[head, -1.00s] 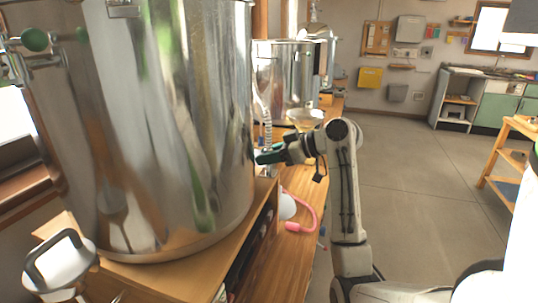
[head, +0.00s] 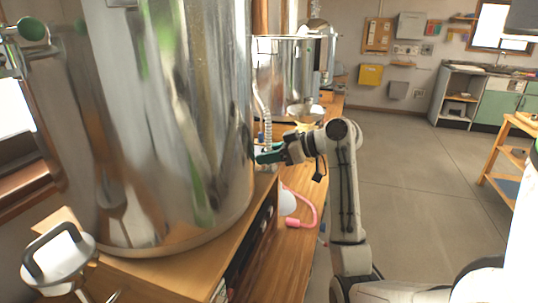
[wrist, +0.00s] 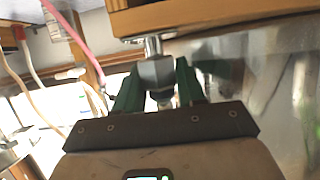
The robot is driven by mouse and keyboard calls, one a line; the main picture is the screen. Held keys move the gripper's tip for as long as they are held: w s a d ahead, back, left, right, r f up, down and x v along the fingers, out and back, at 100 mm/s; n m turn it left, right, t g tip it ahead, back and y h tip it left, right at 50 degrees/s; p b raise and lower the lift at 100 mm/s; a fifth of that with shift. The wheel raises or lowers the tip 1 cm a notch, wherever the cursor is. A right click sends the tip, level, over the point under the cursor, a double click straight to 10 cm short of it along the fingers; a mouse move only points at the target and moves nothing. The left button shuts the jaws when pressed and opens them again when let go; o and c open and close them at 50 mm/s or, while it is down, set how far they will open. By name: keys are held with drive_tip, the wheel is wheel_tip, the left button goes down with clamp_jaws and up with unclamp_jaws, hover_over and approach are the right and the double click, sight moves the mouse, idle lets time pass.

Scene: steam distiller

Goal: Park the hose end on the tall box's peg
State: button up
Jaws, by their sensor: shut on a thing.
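My gripper (head: 268,155) has green fingers and is close to the right side of the big steel tank. In the wrist view my gripper (wrist: 158,80) is shut on a grey hexagonal fitting (wrist: 155,70), which looks like the hose end. A short shiny metal stem stands above the fitting, close under a wooden edge (wrist: 170,17). A pale ribbed hose (head: 263,118) hangs beside the tank, just above my gripper in the head view. Whether it joins the held fitting is hidden. I cannot make out the tall box or its peg for certain.
The steel tank (head: 170,130) fills the left, on a wooden stand (head: 235,250). A pink hose (head: 312,212) lies on the lower wooden bench (head: 285,265). A smaller steel pot (head: 285,75) stands behind. The grey floor (head: 420,190) to the right is open.

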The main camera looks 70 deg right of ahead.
drive_tip(key=shift+f+b, duration=0.3)
drive_tip(key=shift+f, duration=0.35)
idle(0.4)
drive_tip(key=o, duration=1.3)
drive_tip(key=shift+c, duration=0.2)
drive_tip(key=shift+r+p, duration=3.45)
drive_tip(key=shift+r, duration=0.85)
drive_tip(key=shift+f, duration=0.1)
